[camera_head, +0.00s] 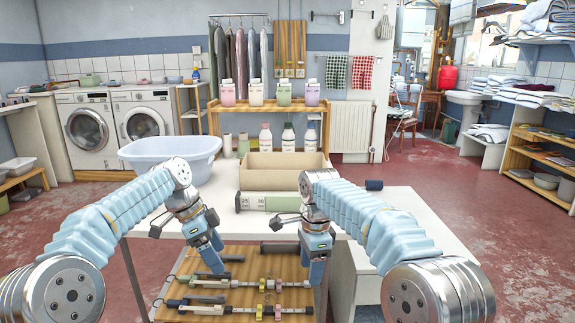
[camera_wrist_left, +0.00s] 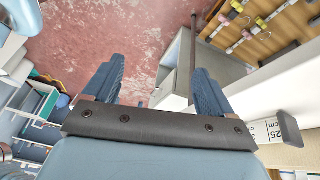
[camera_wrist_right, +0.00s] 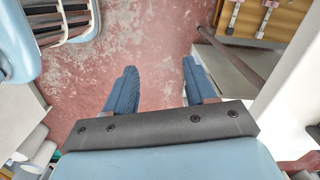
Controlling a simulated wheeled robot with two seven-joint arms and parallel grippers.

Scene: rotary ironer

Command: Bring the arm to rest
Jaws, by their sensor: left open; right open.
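My left gripper (camera_head: 212,258) hangs in front of the table's near edge in the head view, fingers pointing down. In the left wrist view its two blue fingers (camera_wrist_left: 156,88) stand apart with nothing between them but floor and furniture beyond. My right gripper (camera_head: 317,268) also hangs fingers down at the near edge, to the right of the left one. In the right wrist view its fingers (camera_wrist_right: 160,82) are apart and empty over the red floor. Both arms are bent and pale blue sleeved.
The white table (camera_head: 222,192) holds a light blue basin (camera_head: 170,153), a tan open box (camera_head: 270,178), a green-and-white ruler-marked block (camera_head: 268,203) and bottles. A wooden rack of clamp-like tools (camera_head: 240,297) lies below the grippers. Red floor (camera_head: 440,200) is open at the right.

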